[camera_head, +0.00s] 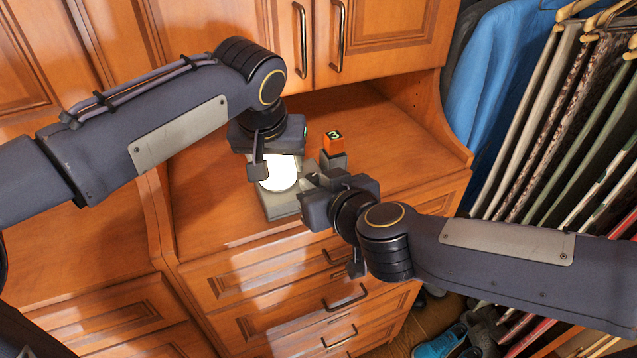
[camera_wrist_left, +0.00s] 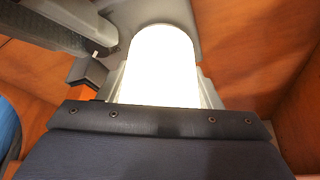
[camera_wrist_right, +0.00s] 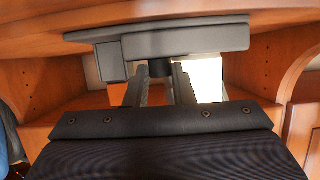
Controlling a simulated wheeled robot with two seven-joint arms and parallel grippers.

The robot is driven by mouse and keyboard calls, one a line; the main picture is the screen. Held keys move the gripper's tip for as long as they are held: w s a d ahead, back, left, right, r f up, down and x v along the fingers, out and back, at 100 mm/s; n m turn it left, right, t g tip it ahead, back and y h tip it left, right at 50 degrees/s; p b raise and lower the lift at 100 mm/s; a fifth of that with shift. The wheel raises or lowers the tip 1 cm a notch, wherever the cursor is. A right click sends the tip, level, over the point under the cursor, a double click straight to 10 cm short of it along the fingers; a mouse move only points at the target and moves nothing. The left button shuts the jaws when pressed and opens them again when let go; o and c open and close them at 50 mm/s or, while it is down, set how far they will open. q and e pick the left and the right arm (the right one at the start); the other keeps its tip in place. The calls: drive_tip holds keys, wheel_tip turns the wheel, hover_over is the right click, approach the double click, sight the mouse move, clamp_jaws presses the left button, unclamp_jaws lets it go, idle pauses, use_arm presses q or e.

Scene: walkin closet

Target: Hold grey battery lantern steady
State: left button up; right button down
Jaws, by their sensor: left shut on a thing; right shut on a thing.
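The grey battery lantern (camera_head: 284,205) stands on the wooden counter, with a bright white lit face. Its glow fills the middle of the left wrist view (camera_wrist_left: 160,65) and shows as a pale patch in the right wrist view (camera_wrist_right: 207,78). My left gripper (camera_head: 268,163) reaches down over the lantern from above and is shut on it. My right gripper (camera_head: 308,183) comes in low from the right and is shut at the lantern's right side. Its fingers close around a dark part in the right wrist view; the exact contact is partly hidden.
An orange cube (camera_head: 333,142) marked 3 sits on a grey block (camera_head: 334,161) just behind my right gripper. Cabinet doors (camera_head: 384,38) stand above the counter (camera_head: 205,205), drawers (camera_head: 262,278) below. Hanging trousers (camera_head: 545,125) are on the right. Free counter lies behind the cube.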

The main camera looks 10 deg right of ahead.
drive_tip(key=m+h, duration=0.2)
drive_tip(key=h, duration=0.1)
drive_tip(key=a+m+h, duration=0.1)
drive_tip(key=m+h, duration=0.2)
drive_tip(key=shift+a+t, duration=0.15)
drive_tip(key=shift+t, duration=0.15)
drive_tip(key=m+h, duration=0.1)
drive_tip(key=h, duration=0.1)
drive_tip(key=m+g+h, duration=0.1)
drive_tip(key=m, duration=0.1)
drive_tip(key=m+h, duration=0.2)
drive_tip(key=shift+w+a+g+h, duration=0.2)
drive_tip(key=shift+a+g+h, duration=0.1)
drive_tip(key=shift+a+g, duration=0.1)
drive_tip(key=shift+m, duration=0.3)
drive_tip(key=c, duration=1.2)
unclamp_jaws()
drive_tip(key=shift+c, duration=0.2)
use_arm(q)
drive_tip(key=shift+d, duration=0.1)
use_arm(e)
drive_tip(key=shift+a, duration=0.1)
drive_tip(key=shift+s, duration=0.1)
